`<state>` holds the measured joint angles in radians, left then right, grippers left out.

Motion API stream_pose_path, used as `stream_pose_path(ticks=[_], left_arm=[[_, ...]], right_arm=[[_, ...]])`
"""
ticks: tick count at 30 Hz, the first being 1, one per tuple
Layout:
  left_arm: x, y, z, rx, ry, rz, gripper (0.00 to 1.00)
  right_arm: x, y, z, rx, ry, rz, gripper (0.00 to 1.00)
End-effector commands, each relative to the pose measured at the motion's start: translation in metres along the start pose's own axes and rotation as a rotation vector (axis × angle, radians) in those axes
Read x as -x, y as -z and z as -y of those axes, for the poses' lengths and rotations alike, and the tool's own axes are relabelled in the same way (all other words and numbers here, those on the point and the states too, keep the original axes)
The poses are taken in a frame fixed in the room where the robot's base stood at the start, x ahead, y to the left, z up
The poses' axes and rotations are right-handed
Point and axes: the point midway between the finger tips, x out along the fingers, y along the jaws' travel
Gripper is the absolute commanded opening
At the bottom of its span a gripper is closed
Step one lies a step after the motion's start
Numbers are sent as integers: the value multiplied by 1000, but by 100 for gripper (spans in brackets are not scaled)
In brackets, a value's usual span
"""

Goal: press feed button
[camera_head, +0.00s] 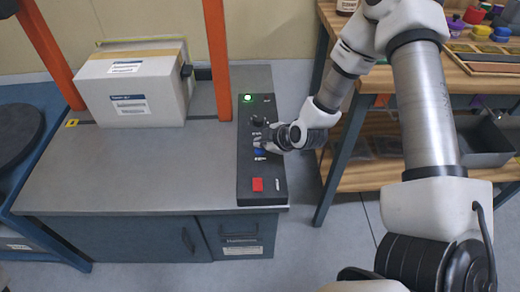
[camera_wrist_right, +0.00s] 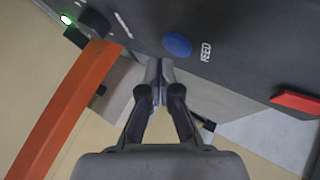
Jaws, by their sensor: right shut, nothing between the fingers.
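The blue feed button (camera_wrist_right: 177,44) sits on the dark control panel (camera_wrist_right: 240,60), with the label FEED beside it, in the right wrist view. In the head view a bit of the blue button (camera_head: 259,152) shows at the panel's middle, partly covered by my right gripper (camera_head: 267,147). My right gripper (camera_wrist_right: 159,72) is shut and empty. Its tips are close to the button, a little below and left of it in the wrist view. Whether they touch the panel, I cannot tell. My left gripper is not in view.
The panel also carries a lit green lamp (camera_head: 247,98), a dark knob (camera_head: 259,121) and a red button (camera_head: 257,184). A cardboard box (camera_head: 135,90) stands on the grey counter (camera_head: 130,165) between orange posts (camera_head: 217,55). A wooden shelf unit (camera_head: 375,175) is at the right.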

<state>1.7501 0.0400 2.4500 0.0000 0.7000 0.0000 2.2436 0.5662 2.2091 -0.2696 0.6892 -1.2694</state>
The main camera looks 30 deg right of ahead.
Motion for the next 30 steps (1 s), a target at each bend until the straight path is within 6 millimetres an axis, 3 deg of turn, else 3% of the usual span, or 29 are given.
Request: stream_pose_path(ticks=[30], left_arm=[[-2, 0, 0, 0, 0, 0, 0]], right_arm=[[-6, -4, 4, 0, 0, 0, 0]])
